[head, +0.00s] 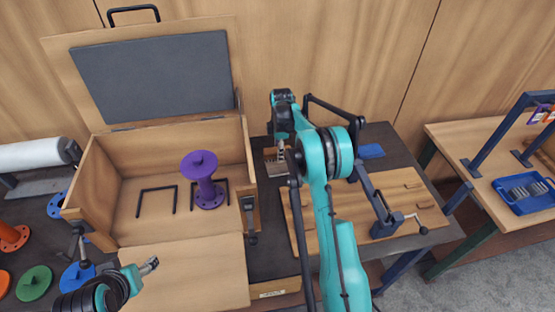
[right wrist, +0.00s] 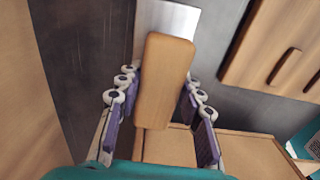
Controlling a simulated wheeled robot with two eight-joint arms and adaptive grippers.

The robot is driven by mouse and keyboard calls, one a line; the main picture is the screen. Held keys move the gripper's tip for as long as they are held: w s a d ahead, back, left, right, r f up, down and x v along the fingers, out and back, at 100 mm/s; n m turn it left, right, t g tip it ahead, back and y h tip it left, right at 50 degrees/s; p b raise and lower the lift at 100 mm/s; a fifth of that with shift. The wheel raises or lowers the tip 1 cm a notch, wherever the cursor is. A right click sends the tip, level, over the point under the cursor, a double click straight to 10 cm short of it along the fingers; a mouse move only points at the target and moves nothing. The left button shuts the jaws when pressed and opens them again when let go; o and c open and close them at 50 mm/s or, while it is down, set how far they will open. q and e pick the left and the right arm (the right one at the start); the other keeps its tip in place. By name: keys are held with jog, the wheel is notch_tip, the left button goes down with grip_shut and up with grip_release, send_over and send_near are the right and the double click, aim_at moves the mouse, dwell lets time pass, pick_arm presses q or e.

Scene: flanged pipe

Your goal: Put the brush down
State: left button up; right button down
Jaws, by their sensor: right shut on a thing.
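My right gripper (right wrist: 160,88) is shut on the brush. In the right wrist view the brush's wooden handle (right wrist: 164,85) lies between the fingers, with a silver metal band (right wrist: 168,18) beyond it. Dark tabletop shows behind it; I cannot tell if the brush touches it. In the head view my right gripper (head: 285,150) is between the open box and the wooden board, and the brush (head: 273,164) is partly hidden there. My left gripper (head: 148,266) is low at the left, in front of the box; its opening is unclear.
An open wooden box (head: 75,200) holds a purple flanged pipe (head: 204,180) and black brackets. A blue pad (head: 370,151) lies behind. A side table holds a blue tray (head: 527,207).

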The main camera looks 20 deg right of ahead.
aim_at(278, 164)
jog(key=shift+w+f, duration=0.35)
jog(key=shift+w, duration=0.3)
notch_tip(278, 164, down, 4)
jog(key=shift+d+f+b, duration=0.1)
jog(key=shift+b, duration=0.35)
jog(key=c, duration=1)
grip_release()
